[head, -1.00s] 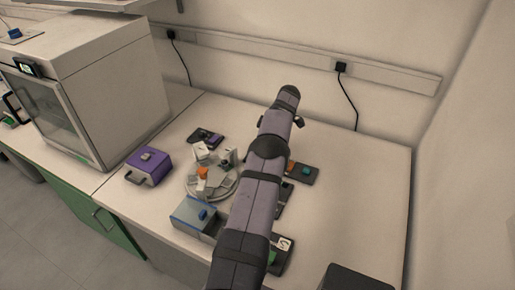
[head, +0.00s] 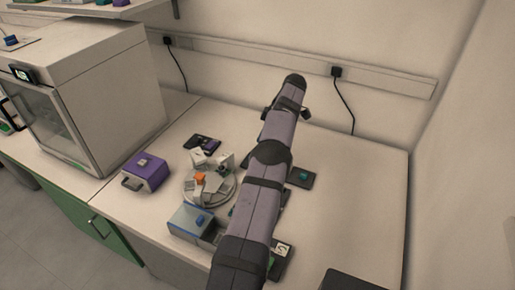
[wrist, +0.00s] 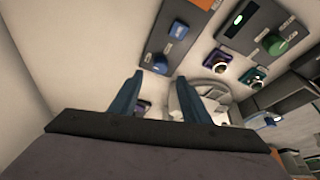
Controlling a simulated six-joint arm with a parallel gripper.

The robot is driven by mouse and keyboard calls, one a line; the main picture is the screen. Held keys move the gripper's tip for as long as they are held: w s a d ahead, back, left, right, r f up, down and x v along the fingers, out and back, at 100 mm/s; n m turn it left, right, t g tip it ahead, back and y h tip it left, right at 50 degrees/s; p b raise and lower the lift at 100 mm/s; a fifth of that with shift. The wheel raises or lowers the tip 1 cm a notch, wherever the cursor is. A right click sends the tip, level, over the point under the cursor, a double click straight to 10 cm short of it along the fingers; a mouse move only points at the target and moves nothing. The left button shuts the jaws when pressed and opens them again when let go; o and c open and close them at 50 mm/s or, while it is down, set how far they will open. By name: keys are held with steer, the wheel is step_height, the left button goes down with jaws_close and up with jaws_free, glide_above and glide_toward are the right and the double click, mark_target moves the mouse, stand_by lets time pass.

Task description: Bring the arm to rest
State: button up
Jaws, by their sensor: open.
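My arm rises from the bottom middle of the head view, over the bench (head: 350,215), toward the back wall. It covers part of the bench and controls behind it. My gripper (wrist: 157,88) shows in the wrist view as two blue fingers, set well apart with nothing held between them. In the head view I cannot make out the fingers. In the wrist view the fingers appear in front of the bench, with a round grey stage partly behind the right finger; the distance is hard to judge.
A round stage (head: 224,197) with an orange-topped part stands left of my arm. Around it are a blue-grey box (head: 186,219), a purple box (head: 147,172) and dark control panels (head: 300,178). A large cabinet (head: 120,100) stands far left. The bench's right side is largely clear.

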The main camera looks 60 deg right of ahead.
steer(key=shift+s+r, duration=0.25)
steer(key=shift+r, duration=0.3)
steer(key=w+a+r+m+g+p, duration=0.15)
steer(key=w+a+r, duration=0.25)
steer(key=w+a, duration=0.75)
steer(key=w+a+r+g+p, duration=0.1)
steer(key=w+a, duration=0.3)
steer(key=a, duration=0.3)
steer(key=w+a+r+p, duration=0.1)
steer(key=w+a+r, duration=0.1)
steer(key=w+a, duration=0.45)
steer(key=s+a+m+g+p, duration=0.1)
steer(key=s+a, duration=0.1)
steer(key=a, duration=0.7)
steer(key=s+a+p, duration=0.1)
steer(key=s+a, duration=0.2)
steer(key=a, duration=0.6)
steer(key=s+a+f+h+p, duration=0.1)
steer(key=s+a, duration=1.2)
steer(key=shift+s+a+f+g, duration=0.15)
steer(key=shift+s+f+g, duration=0.1)
steer(key=shift+f+g, duration=0.1)
